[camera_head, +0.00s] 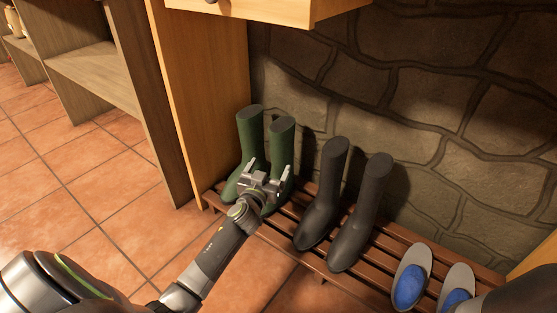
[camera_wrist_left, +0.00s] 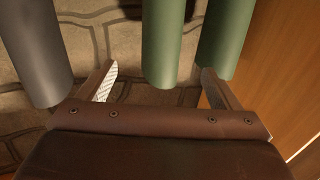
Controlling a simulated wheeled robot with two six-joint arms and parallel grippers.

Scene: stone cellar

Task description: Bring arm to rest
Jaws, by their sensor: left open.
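My left gripper (camera_head: 270,167) is open, in front of the pair of green boots in the head view. It hides part of them. The left green boot (camera_head: 250,135) and the right green boot (camera_head: 282,140) stand upright on the slatted rack. In the left wrist view, the open fingers (camera_wrist_left: 160,72) show with one green boot (camera_wrist_left: 162,35) between them in the picture and the other (camera_wrist_left: 228,38) by the right finger. No boot is visibly gripped; I cannot tell whether a finger touches one. My right gripper is not in view.
Two dark boots (camera_head: 325,190) stand on the brown slatted rack (camera_head: 285,238), right of the green pair. Grey shoes with blue insides (camera_head: 408,288) sit further right. A wooden cabinet panel (camera_head: 195,90) rises at left, a stone wall (camera_head: 430,110) behind. Tiled floor (camera_head: 80,205) is clear.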

